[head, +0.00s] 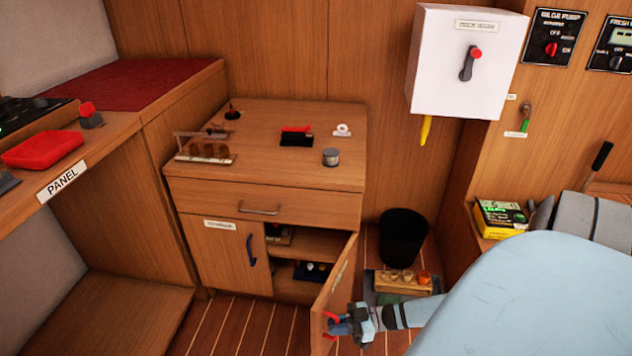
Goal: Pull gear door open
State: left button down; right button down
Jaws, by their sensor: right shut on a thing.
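The gear door (334,297) is the right-hand door of the wooden cabinet (268,195). It stands ajar, swung out toward me, and shelves with small items show in the gap behind it. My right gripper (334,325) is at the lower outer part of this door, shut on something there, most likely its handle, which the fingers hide. The left-hand door (222,252) is closed and has a dark blue handle (251,249) and a label. My left gripper is not in view.
My right arm fills the lower right. A white box (467,60) hangs on the wall above. Floor left of the door is clear.

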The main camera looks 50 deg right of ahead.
jog(key=shift+n+g+y, duration=0.4)
jog(key=shift+g+y, duration=0.1)
jog(key=shift+g, duration=0.1)
jog(key=shift+s+d, duration=0.45)
jog(key=shift+s, duration=0.35)
jog(key=shift+s+d, duration=0.4)
jog(key=shift+s, duration=0.4)
jog(key=shift+s+d, duration=0.45)
jog(key=shift+s, duration=0.35)
jog(key=c, duration=1.2)
grip_release()
jog(key=p+v, duration=0.1)
jog(key=v, duration=1.2)
jog(key=shift+s+d, duration=0.25)
jog(key=shift+d, duration=0.1)
